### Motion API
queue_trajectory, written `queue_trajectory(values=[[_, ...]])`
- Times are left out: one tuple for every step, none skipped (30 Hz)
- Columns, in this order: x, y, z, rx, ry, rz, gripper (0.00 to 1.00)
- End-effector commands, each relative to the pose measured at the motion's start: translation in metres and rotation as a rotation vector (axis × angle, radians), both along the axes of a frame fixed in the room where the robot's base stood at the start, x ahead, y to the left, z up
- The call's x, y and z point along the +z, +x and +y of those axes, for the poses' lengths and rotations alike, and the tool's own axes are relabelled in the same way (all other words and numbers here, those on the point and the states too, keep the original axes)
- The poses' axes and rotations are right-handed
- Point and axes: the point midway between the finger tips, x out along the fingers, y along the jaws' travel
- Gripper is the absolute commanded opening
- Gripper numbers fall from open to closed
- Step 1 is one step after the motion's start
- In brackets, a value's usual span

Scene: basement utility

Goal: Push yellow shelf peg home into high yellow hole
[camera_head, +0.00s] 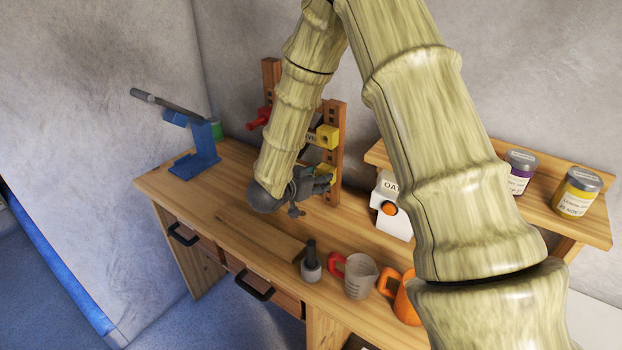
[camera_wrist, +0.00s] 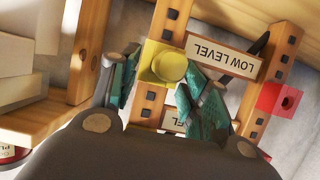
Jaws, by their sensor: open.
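A wooden rack has two upright posts with rows of dark square holes. On the right post in the head view, an upper yellow block (camera_head: 327,136) sticks out beside a level sign; a dark round spot shows on its face. A lower yellow piece (camera_head: 325,170) shows just below it, at my gripper (camera_head: 318,184). In the wrist view, a yellow square block with a round yellow peg end (camera_wrist: 170,66) lies between the teal fingers of my open gripper (camera_wrist: 160,88). It is beside the upside-down LOW LEVEL sign (camera_wrist: 222,57). Whether the fingers touch it, I cannot tell.
A red block (camera_wrist: 281,100) with a dark hole is on the other post; a red piece (camera_head: 258,118) also shows in the head view.

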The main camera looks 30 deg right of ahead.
Motion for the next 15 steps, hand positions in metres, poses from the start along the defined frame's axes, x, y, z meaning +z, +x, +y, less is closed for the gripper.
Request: queue_trajectory(values=[[-0.0008, 0.0004, -0.0018, -0.001, 0.0, 0.0, 0.46], [-0.0012, 0.0006, -0.0025, -0.001, 0.0, 0.0, 0.46], [-0.0015, 0.0007, -0.0031, -0.001, 0.001, 0.001, 0.46], [-0.0016, 0.0009, -0.0034, -0.001, 0.001, 0.001, 0.46], [-0.0018, 0.0009, -0.0035, -0.001, 0.001, 0.001, 0.46], [-0.0018, 0.0009, -0.0036, -0.001, 0.001, 0.001, 0.46], [-0.0019, 0.0009, -0.0035, -0.001, 0.001, 0.001, 0.46], [-0.0019, 0.0009, -0.0035, -0.001, 0.0, 0.0, 0.46], [-0.0019, 0.0009, -0.0034, -0.001, 0.0, 0.0, 0.46], [-0.0019, 0.0009, -0.0034, 0.0, 0.0, 0.0, 0.46], [-0.0018, 0.0008, -0.0033, -0.001, 0.001, 0.001, 0.45], [-0.0018, 0.0008, -0.0033, 0.0, 0.001, 0.0, 0.37], [-0.0018, 0.0008, -0.0033, 0.0, 0.001, 0.0, 0.32], [-0.0018, 0.0008, -0.0032, 0.0, 0.001, 0.0, 0.26], [-0.0018, 0.0008, -0.0032, 0.0, 0.001, 0.0, 0.19]])
